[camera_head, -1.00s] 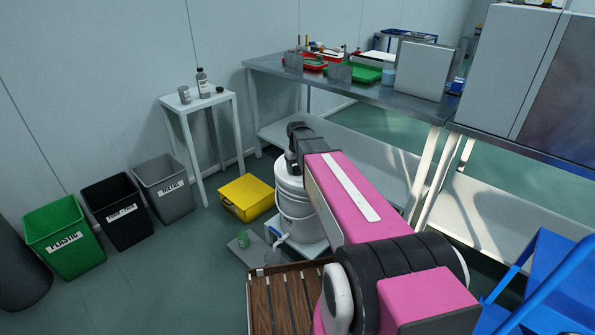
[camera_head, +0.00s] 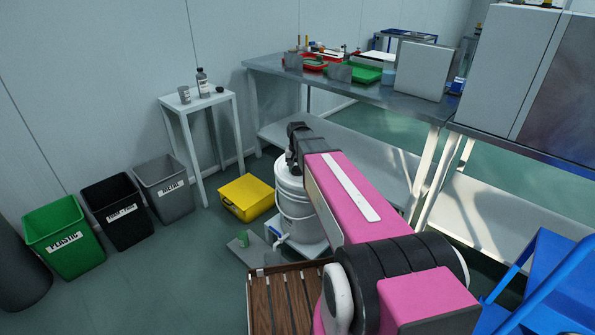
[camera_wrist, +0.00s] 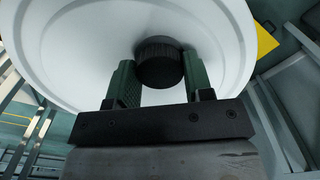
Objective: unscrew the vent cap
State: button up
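The vent cap (camera_wrist: 160,62) is a black ribbed round cap on the white lid (camera_wrist: 75,50) of a bucket, seen in the wrist view. My gripper (camera_wrist: 160,70) has one green finger on each side of the cap, and both appear to touch it. The cap's lower part lies between the fingers. In the head view the white bucket (camera_head: 291,200) stands on a low stand, with my dark wrist (camera_head: 298,135) over its top. The cap and the fingertips cannot be made out there.
A yellow box (camera_head: 247,196) sits left of the bucket. A spigot (camera_head: 281,241) sticks out low at its front, near a grey plate (camera_head: 247,250) with a small green item. A wooden slatted platform (camera_head: 283,300) is in front. A steel table (camera_head: 345,85) stands behind.

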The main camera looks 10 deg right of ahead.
jog(key=c, duration=0.4)
jog(key=shift+n, duration=1.8)
jog(key=n, duration=0.3)
jog(key=shift+n, duration=0.4)
jog(key=shift+n, duration=1.5)
